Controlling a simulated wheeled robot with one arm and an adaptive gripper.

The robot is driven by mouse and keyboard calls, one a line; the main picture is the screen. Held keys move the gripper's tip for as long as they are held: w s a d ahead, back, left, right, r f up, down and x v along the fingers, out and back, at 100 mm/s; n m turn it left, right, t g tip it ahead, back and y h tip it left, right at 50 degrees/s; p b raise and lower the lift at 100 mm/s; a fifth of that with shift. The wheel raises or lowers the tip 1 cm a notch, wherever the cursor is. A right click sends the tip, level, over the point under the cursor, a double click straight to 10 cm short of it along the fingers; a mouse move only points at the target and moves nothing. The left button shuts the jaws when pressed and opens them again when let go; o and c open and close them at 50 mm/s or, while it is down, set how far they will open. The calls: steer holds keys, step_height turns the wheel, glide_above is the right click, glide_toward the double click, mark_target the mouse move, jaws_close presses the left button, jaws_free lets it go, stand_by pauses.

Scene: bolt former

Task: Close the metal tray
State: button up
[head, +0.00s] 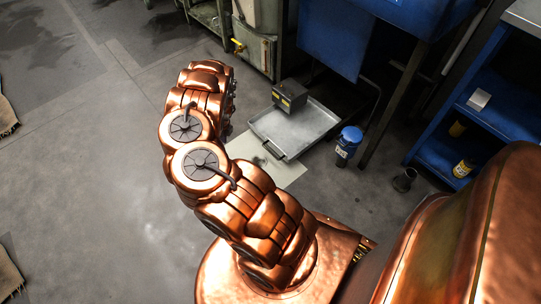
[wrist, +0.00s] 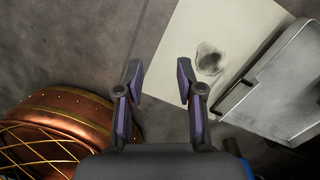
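The metal tray (head: 310,127) is a shallow grey pan low near the floor, in the middle right of the head view. It projects from under the blue machine, and a dark handle (head: 273,150) is on its near edge. In the wrist view the tray (wrist: 290,85) is at the right, with its handle bar (wrist: 234,98) along the side facing my gripper. My gripper (wrist: 158,80) is open and empty, to the left of the handle and apart from it. In the head view my arm hides the gripper.
A dark box (head: 290,97) sits at the tray's back left. A pale stained sheet (wrist: 195,40) lies on the floor beside the tray.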

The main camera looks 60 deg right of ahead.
steer(key=s+d+f+m+h+b, duration=0.2)
steer(key=s+d+f+m, duration=0.1)
steer(key=s+d+f, duration=0.4)
steer(key=m+g+h+b, duration=0.1)
steer(key=m+g+b, duration=0.1)
glide_toward(271, 153)
steer(key=shift+s+d+f+b, duration=0.1)
steer(key=shift+d+f+b, duration=0.15)
steer(key=shift+f+b, duration=0.75)
steer(key=shift+s+d+f+b, duration=0.15)
steer(key=shift+d+f+b, duration=0.1)
steer(key=shift+f, duration=1.4)
steer(key=shift+s+d+f+b, duration=0.15)
steer(key=shift+f+b, duration=0.5)
steer(key=shift+f, duration=0.7)
steer(key=shift+c, duration=0.2)
jaws_close()
